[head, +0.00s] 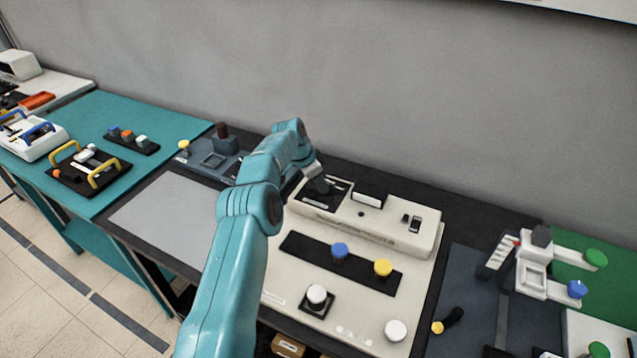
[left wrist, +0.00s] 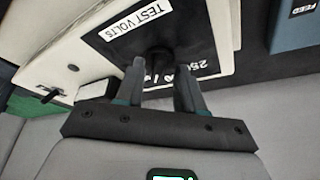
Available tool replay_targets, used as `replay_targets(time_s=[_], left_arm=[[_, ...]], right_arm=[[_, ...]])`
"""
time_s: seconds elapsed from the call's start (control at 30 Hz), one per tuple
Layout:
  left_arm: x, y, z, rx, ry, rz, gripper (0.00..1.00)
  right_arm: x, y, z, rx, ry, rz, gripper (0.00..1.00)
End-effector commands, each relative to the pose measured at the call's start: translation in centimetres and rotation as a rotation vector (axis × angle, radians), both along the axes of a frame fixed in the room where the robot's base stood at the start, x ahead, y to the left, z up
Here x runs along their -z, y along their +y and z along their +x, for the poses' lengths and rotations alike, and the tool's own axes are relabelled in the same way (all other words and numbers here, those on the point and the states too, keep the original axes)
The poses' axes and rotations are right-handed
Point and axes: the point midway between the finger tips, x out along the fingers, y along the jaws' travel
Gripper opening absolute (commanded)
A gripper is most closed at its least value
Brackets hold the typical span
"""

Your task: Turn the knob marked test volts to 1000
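The test volts knob (left wrist: 158,58) is black and sits on a black panel marked TEST VOLTS (left wrist: 142,24) in the left wrist view. White scale marks, with a "25" readable, show beside it, partly hidden by a finger. My left gripper (left wrist: 160,72) has its two fingers apart, one on each side of the knob; firm contact does not show. In the head view my left gripper (head: 316,180) is over the black panel at the left end of the cream console (head: 345,228), and my teal arm hides part of that area. The pointer's setting is not readable. My right gripper is not in view.
Below on the console are a blue knob (head: 340,250), a yellow knob (head: 383,267) and white knobs (head: 316,294) (head: 396,330). A grey-blue device (head: 205,160) stands left of my arm. A grey wall rises behind the bench. A bare grey mat (head: 165,215) lies left.

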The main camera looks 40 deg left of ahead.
Motion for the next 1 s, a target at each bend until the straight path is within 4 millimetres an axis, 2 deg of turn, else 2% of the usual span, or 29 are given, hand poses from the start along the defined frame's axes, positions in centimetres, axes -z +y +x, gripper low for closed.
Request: replay_targets(time_s=[0.27,0.43,0.57,0.7,0.9,1.0], left_arm=[[0.2,-0.1,-0.1,0.001,0.006,-0.003,0.39],[-1.1,0.2,-0.7,0.001,0.006,-0.002,0.39],[-3.7,0.6,-1.7,0.000,0.004,-0.001,0.39],[-7.4,1.1,-3.1,-0.001,0.002,-0.001,0.39],[-12.0,1.7,-4.8,-0.001,0.002,-0.001,0.39],[-13.6,1.9,-5.4,0.000,0.004,-0.001,0.39]], right_arm=[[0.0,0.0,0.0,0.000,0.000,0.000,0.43],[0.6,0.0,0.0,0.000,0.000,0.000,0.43],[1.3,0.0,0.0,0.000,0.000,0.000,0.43],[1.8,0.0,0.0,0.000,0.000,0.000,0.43],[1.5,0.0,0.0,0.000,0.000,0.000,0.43],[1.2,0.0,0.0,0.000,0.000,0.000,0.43]])
